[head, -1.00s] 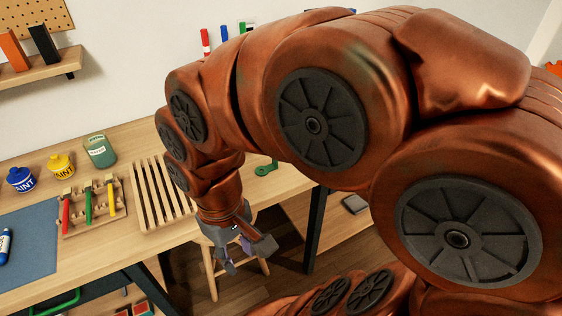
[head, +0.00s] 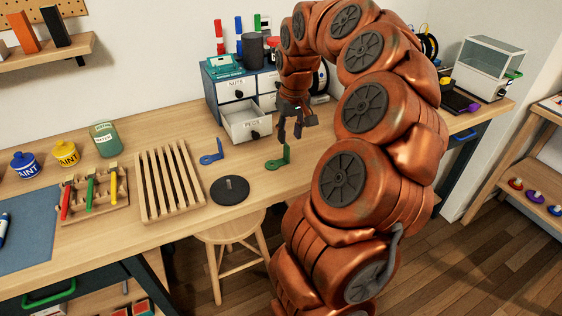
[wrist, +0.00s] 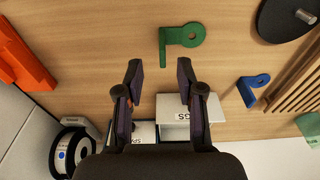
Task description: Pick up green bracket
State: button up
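The green bracket (head: 279,160) stands on the wooden table, in front of the drawer unit. It is an L shape with a ringed foot, and in the wrist view the green bracket (wrist: 182,41) lies beyond my fingertips. My gripper (head: 293,133) hangs above the table, behind and a little right of the bracket in the head view. In the wrist view my gripper (wrist: 160,75) has its fingers spread apart, with nothing between them. It is apart from the bracket.
A blue bracket (head: 211,154) and a dark disc with a peg (head: 230,189) are left of the green one. The drawer unit (head: 212,93) has an open lower drawer (head: 245,131) close to my gripper. A slatted wooden rack (head: 168,182) lies further left. An orange object (wrist: 22,62) shows in the wrist view.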

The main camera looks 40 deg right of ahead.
aim_at(286, 159)
jog(key=shift+w+d+f+p, duration=0.1)
jog(key=shift+w+f+p, duration=0.15)
jog(key=shift+f, duration=1.05)
jog(key=shift+w+f+p, duration=0.25)
jog(key=shift+f+p, duration=0.05)
jog(key=shift+f, duration=0.95)
jog(key=shift+w+d+f+p, duration=0.1)
jog(key=shift+w+f+p, duration=0.15)
jog(key=shift+f, duration=1.05)
jog(key=shift+a, duration=0.1)
grip_shut()
